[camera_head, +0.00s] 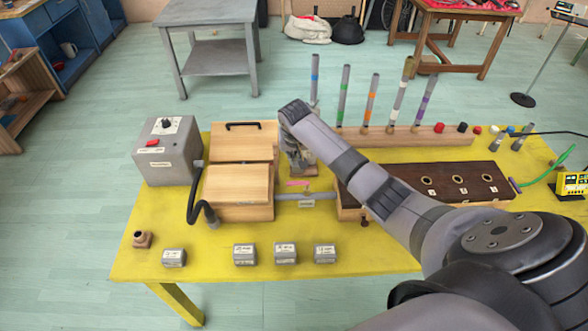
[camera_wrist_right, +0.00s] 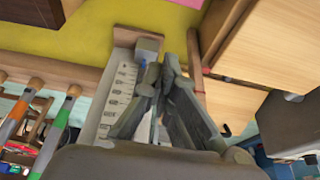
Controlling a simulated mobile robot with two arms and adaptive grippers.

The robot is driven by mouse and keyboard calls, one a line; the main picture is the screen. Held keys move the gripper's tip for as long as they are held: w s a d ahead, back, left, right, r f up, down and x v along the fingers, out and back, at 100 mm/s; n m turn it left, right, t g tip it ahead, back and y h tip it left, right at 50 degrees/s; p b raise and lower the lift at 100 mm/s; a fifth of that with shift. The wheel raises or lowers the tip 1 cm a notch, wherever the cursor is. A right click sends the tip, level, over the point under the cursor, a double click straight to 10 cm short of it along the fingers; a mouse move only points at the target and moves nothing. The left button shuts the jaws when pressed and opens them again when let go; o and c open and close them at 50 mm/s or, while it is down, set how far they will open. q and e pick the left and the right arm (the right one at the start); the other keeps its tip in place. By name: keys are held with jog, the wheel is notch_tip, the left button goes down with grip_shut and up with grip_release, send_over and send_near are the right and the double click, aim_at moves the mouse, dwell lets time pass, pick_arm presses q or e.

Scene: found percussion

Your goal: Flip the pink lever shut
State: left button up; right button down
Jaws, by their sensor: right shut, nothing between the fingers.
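The pink lever (camera_head: 297,183) is a small pink strip just above the grey pipe (camera_head: 322,196) between the wooden box and the dark-topped box. It looks roughly level in the head view; its exact angle is hard to tell. A pink piece at the top edge of the right wrist view (camera_wrist_right: 185,3) seems to be the same lever, mostly cut off. My right gripper (camera_head: 302,168) points down behind the lever, apart from it, partly hidden by my own arm. In the wrist view its fingers (camera_wrist_right: 158,68) are closed together and empty. My left gripper is not in view.
The wooden box (camera_head: 240,185) stands left of the lever, the dark-topped box (camera_head: 460,184) right. A white numbered scale (camera_wrist_right: 118,95) lies close to the fingers. Upright tubes on a wooden rail (camera_head: 420,137) stand behind. Small grey blocks (camera_head: 285,252) line the yellow table's front.

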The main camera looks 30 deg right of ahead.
jog(key=s+f+p, duration=0.1)
jog(key=f, duration=0.1)
jog(key=s+a+f+p, duration=0.1)
jog(key=p, duration=0.1)
jog(key=shift+s+a+f, duration=0.1)
jog(key=shift+a+f, duration=0.1)
jog(key=shift+f, duration=0.2)
dwell(0.4)
